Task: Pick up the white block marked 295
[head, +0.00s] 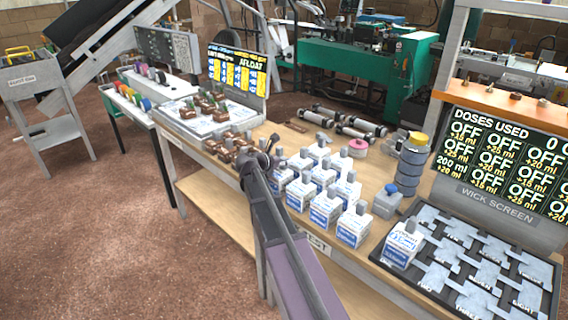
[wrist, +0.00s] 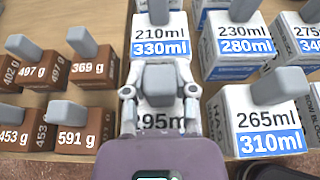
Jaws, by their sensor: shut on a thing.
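My gripper (wrist: 160,93) is shut on the grey knob of a white block (wrist: 160,123) in the wrist view. The fingers sit on the left and right sides of the knob. The label reads "95m" with its first digit hidden, and my gripper covers the lower part of the block. In the head view my gripper (head: 258,153) is at the left end of the white blocks, and I cannot clearly pick out the held block there. Whether it is lifted off the table cannot be told.
A white block marked 210ml/330ml (wrist: 160,38) stands directly behind. One marked 265ml/310ml (wrist: 264,122) stands close on the right. Brown blocks with gram marks (wrist: 77,127) stand close on the left. A dark tray (head: 440,285) lies at the table's right.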

